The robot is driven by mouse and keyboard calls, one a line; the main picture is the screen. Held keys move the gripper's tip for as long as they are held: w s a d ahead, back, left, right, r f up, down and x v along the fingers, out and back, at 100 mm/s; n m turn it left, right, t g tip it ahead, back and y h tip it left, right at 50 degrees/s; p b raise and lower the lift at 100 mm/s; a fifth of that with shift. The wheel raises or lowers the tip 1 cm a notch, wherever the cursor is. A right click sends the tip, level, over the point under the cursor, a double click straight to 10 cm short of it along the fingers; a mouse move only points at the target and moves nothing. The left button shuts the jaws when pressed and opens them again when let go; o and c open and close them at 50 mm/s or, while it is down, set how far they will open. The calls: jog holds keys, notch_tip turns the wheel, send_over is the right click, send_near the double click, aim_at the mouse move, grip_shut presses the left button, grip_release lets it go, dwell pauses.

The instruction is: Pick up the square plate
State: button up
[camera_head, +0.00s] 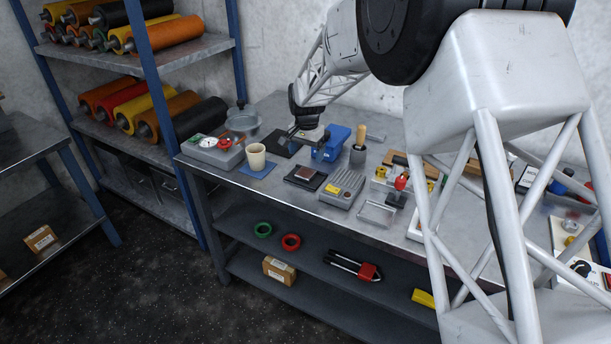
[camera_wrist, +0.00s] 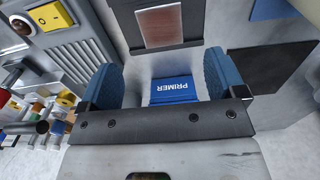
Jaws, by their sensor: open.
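A square brown plate (camera_head: 304,174) lies on a dark base on the bench, right of the beige cup. It also shows at the top middle of the wrist view (camera_wrist: 160,25), beyond my fingertips. My gripper (camera_wrist: 161,75) is open, with a blue-padded finger on each side. In the head view my gripper (camera_head: 305,134) is over the back of the bench, behind the plate and apart from it. A blue object marked PRIMER (camera_wrist: 175,90) shows between the fingers in the wrist view; whether they touch it I cannot tell. The blue object also shows in the head view (camera_head: 331,144).
A black square mat (camera_head: 277,143) lies near my gripper. The cup (camera_head: 256,156) stands on a blue mat (camera_head: 257,171). A ribbed grey block (camera_head: 343,187) is right of the plate. A wooden-handled tool (camera_head: 359,146) stands upright behind. Several small items crowd the bench's right side.

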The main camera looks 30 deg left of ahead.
aim_at(305, 172)
jog(key=shift+f, duration=1.25)
jog(key=shift+f, duration=0.1)
jog(key=shift+s+a+f, duration=0.1)
jog(key=shift+f, duration=2.45)
jog(key=c, duration=1.3)
jog(key=shift+r, duration=0.2)
